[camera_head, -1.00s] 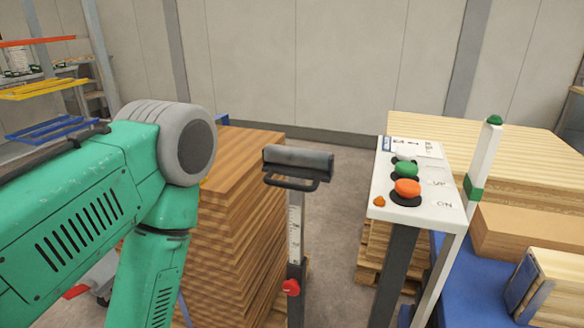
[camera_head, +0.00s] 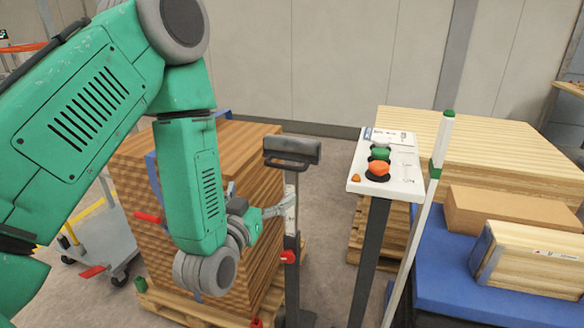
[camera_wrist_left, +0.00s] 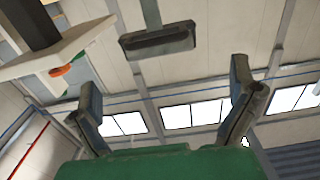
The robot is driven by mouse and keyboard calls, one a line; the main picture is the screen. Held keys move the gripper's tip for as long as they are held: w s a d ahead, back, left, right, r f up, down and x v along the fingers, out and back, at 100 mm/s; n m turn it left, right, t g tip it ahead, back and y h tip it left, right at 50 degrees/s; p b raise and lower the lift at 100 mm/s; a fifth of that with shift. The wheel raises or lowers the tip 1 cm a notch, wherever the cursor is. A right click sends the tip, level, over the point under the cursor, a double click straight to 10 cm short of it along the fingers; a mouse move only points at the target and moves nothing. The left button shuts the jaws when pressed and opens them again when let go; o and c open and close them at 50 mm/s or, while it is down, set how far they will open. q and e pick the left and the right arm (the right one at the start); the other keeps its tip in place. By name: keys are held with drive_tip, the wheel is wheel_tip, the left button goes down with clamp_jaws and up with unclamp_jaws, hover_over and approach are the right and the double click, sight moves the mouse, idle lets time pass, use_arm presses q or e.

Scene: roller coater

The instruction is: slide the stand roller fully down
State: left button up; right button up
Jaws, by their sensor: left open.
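The stand roller has a dark roller head (camera_head: 292,150) on a thin upright post with a pale scale. A red knob (camera_head: 288,257) sits lower on the post. My left gripper (camera_head: 277,208) is beside the post, below the roller head and above the red knob. It is open, with nothing between its fingers. Whether a finger touches the post cannot be told. In the left wrist view, the spread fingers of my left gripper (camera_wrist_left: 165,78) frame empty space, and the roller head (camera_wrist_left: 157,41) shows from below, beyond them. My right gripper is not in view.
A stack of brown boards (camera_head: 150,215) on a pallet stands behind my left arm. A control panel (camera_head: 385,178) with green and red-orange buttons stands right of the roller. A blue table (camera_head: 450,270) with wood pieces is further right.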

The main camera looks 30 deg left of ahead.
sight(283, 167)
use_arm(q)
drive_tip(key=x, duration=0.3)
drive_tip(key=d+x, duration=0.1)
drive_tip(key=x, duration=0.3)
drive_tip(key=d+x, duration=0.1)
drive_tip(key=x, duration=0.2)
drive_tip(key=shift+w+r, duration=0.25)
drive_tip(key=shift+w, duration=0.3)
drive_tip(key=shift+w+a+f, duration=0.1)
drive_tip(key=shift+w+a, duration=0.35)
drive_tip(key=shift+a, duration=0.25)
drive_tip(key=shift+a+f, duration=0.2)
drive_tip(key=shift+a, duration=0.35)
drive_tip(key=shift+d+r, duration=0.3)
drive_tip(key=shift+d, duration=0.25)
drive_tip(key=c, duration=1.4)
